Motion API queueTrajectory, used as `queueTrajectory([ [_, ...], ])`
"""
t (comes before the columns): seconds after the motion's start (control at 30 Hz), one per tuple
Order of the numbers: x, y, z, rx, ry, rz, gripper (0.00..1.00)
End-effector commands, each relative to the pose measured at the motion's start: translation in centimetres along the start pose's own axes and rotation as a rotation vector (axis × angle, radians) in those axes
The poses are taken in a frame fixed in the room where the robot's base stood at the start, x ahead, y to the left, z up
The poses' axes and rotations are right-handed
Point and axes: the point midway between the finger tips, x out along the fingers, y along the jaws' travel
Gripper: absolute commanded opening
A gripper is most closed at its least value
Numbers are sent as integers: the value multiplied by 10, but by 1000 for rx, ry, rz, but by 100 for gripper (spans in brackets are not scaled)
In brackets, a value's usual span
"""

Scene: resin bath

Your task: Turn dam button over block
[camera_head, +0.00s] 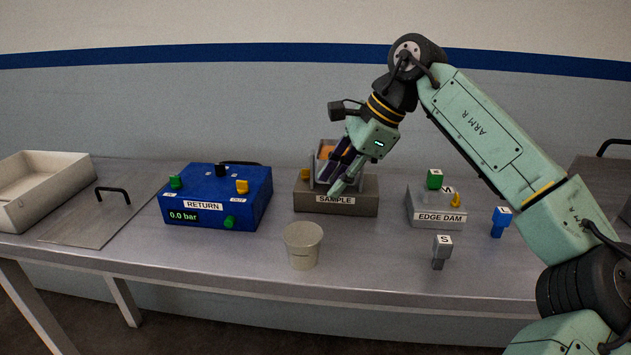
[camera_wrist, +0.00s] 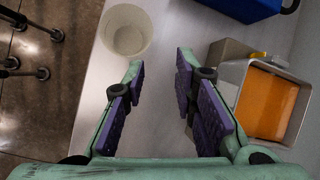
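In the head view, the grey block labelled EDGE DAM (camera_head: 436,218) stands right of centre on the bench. A green button-like piece (camera_head: 435,180) is upright on its top, with a letter M label partly visible beside it. A small yellow piece (camera_head: 456,200) sits at its right. My gripper (camera_head: 345,172) is above the front of the SAMPLE block (camera_head: 312,202), left of the EDGE DAM block and apart from it. In the wrist view my gripper (camera_wrist: 160,72) is open, with nothing between its purple-padded fingers. The EDGE DAM block is outside the wrist view.
A grey S piece (camera_head: 442,251) and a blue piece (camera_head: 501,221) stand near the block. A cup (camera_head: 303,245) is at the front edge. A tray with orange contents (camera_wrist: 268,101) is at the SAMPLE block. A blue RETURN box (camera_head: 217,198) is left.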

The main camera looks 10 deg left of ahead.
Motion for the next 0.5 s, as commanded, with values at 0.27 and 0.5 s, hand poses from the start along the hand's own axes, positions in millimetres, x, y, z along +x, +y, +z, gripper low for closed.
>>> queueTrajectory([
  [0.27,13,-3,29,-27,-70,-1,26],
  [0.5,15,-4,33,-31,-81,-1,26],
])
